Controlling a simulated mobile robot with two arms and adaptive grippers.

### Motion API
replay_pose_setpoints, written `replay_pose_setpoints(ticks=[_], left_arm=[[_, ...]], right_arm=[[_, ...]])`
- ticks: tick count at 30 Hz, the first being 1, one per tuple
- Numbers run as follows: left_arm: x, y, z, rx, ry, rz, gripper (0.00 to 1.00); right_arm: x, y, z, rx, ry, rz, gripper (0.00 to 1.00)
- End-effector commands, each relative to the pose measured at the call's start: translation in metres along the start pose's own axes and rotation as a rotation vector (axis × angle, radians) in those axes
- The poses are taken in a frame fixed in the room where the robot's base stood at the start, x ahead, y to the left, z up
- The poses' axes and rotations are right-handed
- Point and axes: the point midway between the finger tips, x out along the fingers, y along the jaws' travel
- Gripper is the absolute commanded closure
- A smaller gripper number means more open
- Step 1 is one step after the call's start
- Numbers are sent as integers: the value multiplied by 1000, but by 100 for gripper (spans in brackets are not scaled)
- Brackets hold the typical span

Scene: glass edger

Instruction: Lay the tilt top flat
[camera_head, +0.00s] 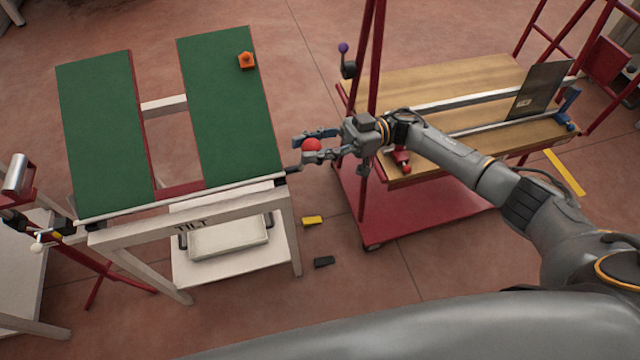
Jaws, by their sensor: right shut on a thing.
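The tilt top is two green padded panels, a left one (105,130) and a right one (225,105), on a white frame marked TILT (190,222). The panels look sloped toward the frame's near edge; the exact angle is hard to tell. An orange object (247,61) sits on the right panel near its far end. My right gripper (312,145) is at the right side of the frame, shut on a red ball knob (312,144). A dark rod shows between the knob and the frame's near right corner. My left gripper is not in view.
A red cart (415,215) with a wooden top (440,85) stands at right, under my right arm. A yellow block (312,220) and a black block (324,262) lie on the floor. A white tray (228,237) is on the lower shelf. A white table (20,270) stands at left.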

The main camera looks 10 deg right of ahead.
Motion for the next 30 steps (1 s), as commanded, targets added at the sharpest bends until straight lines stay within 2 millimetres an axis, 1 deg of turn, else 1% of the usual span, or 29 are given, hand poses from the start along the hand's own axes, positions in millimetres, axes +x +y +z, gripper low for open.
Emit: replay_pose_setpoints(ticks=[1,6,12,15,21,25,30], left_arm=[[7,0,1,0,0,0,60],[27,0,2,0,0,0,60],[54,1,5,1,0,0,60],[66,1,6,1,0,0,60],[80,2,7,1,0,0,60],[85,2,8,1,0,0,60],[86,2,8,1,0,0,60]], right_arm=[[-2,15,-9,32,12,12,100],[-6,53,-26,180,37,38,100],[-11,93,-39,326,64,63,100],[-13,109,-43,384,73,74,100],[-16,130,-49,463,86,86,100],[-17,136,-51,491,90,92,100],[-18,140,-52,505,91,96,100]])
